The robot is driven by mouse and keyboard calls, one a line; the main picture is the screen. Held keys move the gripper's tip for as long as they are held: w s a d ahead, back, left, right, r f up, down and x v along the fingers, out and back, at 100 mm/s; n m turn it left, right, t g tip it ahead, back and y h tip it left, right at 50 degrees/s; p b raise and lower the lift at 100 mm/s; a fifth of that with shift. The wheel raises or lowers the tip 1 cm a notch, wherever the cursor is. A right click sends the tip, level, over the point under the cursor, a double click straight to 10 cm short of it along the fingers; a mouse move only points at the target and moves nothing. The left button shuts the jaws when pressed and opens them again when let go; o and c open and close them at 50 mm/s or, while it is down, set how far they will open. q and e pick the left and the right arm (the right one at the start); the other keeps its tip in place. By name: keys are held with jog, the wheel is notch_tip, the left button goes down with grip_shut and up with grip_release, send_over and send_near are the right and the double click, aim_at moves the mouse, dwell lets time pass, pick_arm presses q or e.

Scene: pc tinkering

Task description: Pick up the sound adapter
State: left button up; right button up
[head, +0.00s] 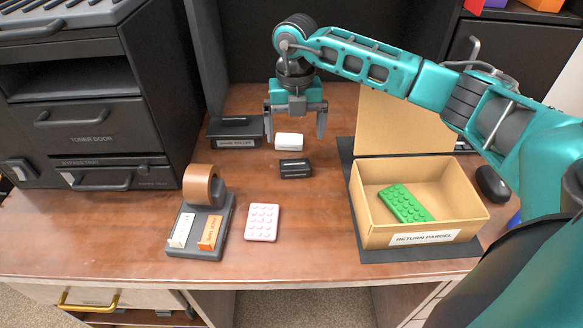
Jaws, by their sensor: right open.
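Two small blocks lie near the table's middle: a white one (289,141) and a black one (295,168) just in front of it. I cannot tell from their faces which is the sound adapter. My right gripper (295,128) points down at the back of the table, its two fingers spread wide and empty. In the picture the white block shows between and slightly below the fingertips, and no finger visibly touches it. The black block is nearer the front, clear of the fingers. My left gripper is not in view.
A labelled black box (235,132) stands left of the gripper. A tape dispenser (201,215) and a pink studded block (262,222) are in front. An open cardboard parcel box (375,236) at right holds a green studded block (407,203). A black printer (90,130) fills the left.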

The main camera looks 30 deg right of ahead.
aim_at(295, 163)
jog(key=f, duration=0.4)
jog(key=f+b, duration=0.1)
jog(key=f, duration=0.3)
jog(key=shift+s+a+f, duration=0.15)
jog(key=shift+s+f, duration=0.05)
jog(key=shift+f, duration=0.2)
jog(key=shift+c, duration=0.4)
jog(key=shift+r, duration=0.1)
jog(key=c, duration=1)
